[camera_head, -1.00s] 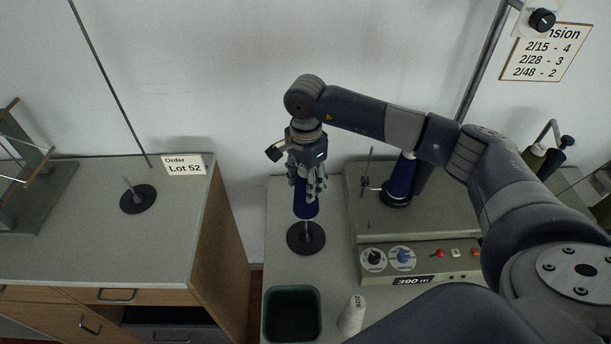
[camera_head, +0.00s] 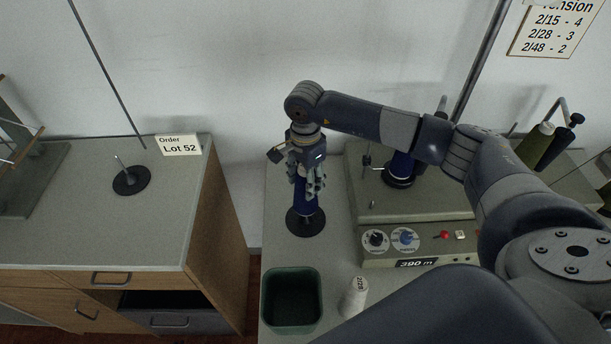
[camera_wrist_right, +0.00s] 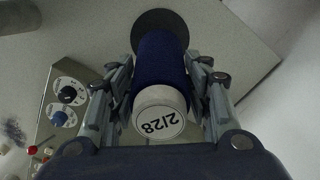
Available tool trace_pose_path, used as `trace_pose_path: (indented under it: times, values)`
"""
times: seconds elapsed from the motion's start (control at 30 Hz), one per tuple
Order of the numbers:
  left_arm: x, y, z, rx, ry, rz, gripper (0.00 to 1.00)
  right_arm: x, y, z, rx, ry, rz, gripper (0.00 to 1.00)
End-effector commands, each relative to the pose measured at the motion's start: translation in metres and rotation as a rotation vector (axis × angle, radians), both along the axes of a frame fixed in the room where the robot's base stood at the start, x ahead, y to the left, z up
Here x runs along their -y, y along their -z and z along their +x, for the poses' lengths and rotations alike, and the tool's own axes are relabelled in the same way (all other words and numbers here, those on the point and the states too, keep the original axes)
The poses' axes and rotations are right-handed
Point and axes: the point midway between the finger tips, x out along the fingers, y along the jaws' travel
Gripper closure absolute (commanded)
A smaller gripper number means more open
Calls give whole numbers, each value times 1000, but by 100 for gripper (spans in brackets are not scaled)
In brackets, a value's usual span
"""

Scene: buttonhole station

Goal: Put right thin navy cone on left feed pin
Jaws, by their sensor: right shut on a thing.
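My right gripper (camera_head: 307,184) is shut on a navy cone (camera_head: 305,204) and holds it upright over the round black base (camera_head: 305,228) of a feed pin, left of the machine. The cone's lower end is at the base; I cannot tell whether it touches. The pin is hidden by the cone. In the right wrist view the cone (camera_wrist_right: 160,62) lies between the fingers (camera_wrist_right: 160,85), its white end marked 2/28 towards me and the black base (camera_wrist_right: 160,20) beyond. Another navy cone (camera_head: 401,167) stands on the machine, partly behind my arm. My left gripper is not in view.
A grey-green machine (camera_head: 430,205) with dials stands close right of the base. A dark green bin (camera_head: 291,299) and a white cone (camera_head: 354,298) are in front. Another black-based pin (camera_head: 131,180) stands on the left cabinet, across a gap. Olive and dark cones (camera_head: 535,145) are far right.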

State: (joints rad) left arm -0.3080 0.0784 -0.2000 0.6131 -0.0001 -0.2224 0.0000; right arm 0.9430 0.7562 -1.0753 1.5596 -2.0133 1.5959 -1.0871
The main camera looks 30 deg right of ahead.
Motion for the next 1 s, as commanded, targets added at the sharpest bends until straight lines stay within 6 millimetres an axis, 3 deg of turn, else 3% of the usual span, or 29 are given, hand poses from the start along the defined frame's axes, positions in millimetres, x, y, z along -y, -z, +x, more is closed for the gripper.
trace_pose_path:
  times: [0.5,1.0]
  values:
    - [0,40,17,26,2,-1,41,0,45,0,-1,0,0,79]
    - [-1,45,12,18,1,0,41,0,50,0,0,0,0,79]
